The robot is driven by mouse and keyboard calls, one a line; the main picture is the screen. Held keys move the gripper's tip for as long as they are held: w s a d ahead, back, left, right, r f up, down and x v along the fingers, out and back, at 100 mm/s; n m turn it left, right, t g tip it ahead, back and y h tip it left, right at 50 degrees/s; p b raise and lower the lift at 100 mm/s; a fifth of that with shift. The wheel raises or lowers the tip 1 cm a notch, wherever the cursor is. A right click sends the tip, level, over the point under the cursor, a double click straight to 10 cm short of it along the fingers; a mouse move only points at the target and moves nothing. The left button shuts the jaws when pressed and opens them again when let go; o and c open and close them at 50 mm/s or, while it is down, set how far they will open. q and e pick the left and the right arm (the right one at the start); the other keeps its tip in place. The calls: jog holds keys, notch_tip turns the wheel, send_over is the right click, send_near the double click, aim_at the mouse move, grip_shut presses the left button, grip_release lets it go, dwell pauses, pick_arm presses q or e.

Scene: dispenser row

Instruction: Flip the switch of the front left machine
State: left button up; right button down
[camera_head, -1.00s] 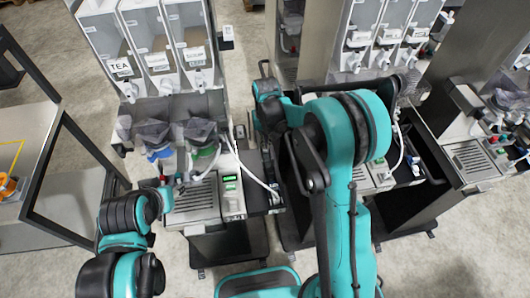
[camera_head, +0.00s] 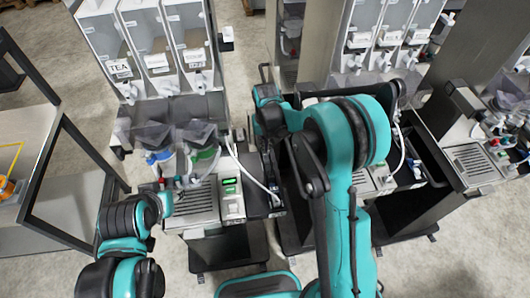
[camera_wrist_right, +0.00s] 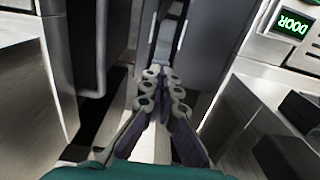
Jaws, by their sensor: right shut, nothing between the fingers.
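The front left machine, with its grey grille (camera_head: 196,205), stands at the lower left of the head view. Its panel has green-lit displays (camera_head: 230,187) and a pale switch-like part (camera_head: 233,208) below them; details are too small to tell. My right gripper (camera_wrist_right: 163,78) is shut and empty in the right wrist view, its fingertips together above a dark gap between metal housings. A green display reading DOOR (camera_wrist_right: 294,24) is to its right, apart from the fingers. My left arm reaches in beside the grille's left side; its fingers cannot be made out clearly.
A dispenser labelled TEA (camera_head: 120,67) and other hoppers stand behind the machine. A white hose (camera_head: 252,172) curves at its right. Further machines (camera_head: 470,158) stand to the right, and a dark-framed table (camera_head: 38,135) at the left. Bare floor lies between.

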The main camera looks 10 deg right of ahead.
jog(key=shift+f+b, duration=0.9)
jog(key=shift+f, duration=0.15)
dwell(0.9)
jog(key=shift+r, duration=0.15)
jog(key=shift+r+p, duration=2.2)
jog(key=shift+r, duration=1.25)
